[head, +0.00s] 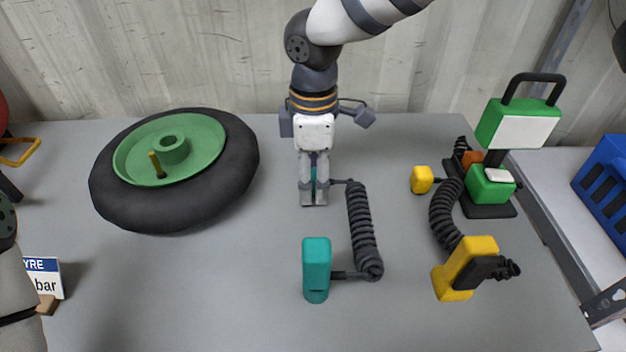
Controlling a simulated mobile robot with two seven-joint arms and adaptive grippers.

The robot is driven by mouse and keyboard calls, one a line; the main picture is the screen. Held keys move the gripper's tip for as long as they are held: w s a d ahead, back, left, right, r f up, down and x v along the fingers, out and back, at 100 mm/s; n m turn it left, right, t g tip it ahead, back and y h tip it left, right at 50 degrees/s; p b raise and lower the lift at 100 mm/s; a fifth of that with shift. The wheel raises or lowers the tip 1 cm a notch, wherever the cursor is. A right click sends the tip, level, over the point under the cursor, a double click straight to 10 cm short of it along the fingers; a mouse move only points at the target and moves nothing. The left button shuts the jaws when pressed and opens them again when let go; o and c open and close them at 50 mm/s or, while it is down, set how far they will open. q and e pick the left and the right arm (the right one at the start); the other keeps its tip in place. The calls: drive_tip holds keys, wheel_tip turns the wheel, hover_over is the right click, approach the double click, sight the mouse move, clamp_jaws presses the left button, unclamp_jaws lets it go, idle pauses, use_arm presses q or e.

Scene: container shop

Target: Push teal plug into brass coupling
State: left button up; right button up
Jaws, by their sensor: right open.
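My right gripper (313,198) points down at the back middle of the table, its fingers open. A strip of teal (313,180) shows between the fingers, mostly hidden by them; I cannot tell if they touch it. A black coiled cable (362,230) runs from there to a larger teal block (316,268) standing upright at the front. I cannot tell for certain which teal end is the plug. A small brass-coloured stem (157,165) stands on the green wheel hub and may be the brass coupling. My left gripper is out of view; only its arm shows at the left edge.
A black tyre (220,195) on the green wheel lies at the left. A green and white device (520,125) stands at the right, near a small yellow block (422,180) and a yellow handle (465,268). A small sign (45,272) stands front left.

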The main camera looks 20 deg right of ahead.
sight(313, 172)
drive_tip(key=c, duration=1.2)
drive_tip(key=shift+o, duration=0.2)
drive_tip(key=shift+r, duration=0.1)
drive_tip(key=shift+r, duration=0.2)
wheel_tip(313, 172, up, 2)
drive_tip(key=shift+r, duration=0.25)
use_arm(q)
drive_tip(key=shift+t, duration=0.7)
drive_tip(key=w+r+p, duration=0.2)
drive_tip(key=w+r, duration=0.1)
use_arm(e)
drive_tip(key=s+a+r, duration=0.7)
drive_tip(key=s+r, duration=0.3)
drive_tip(key=s, duration=0.2)
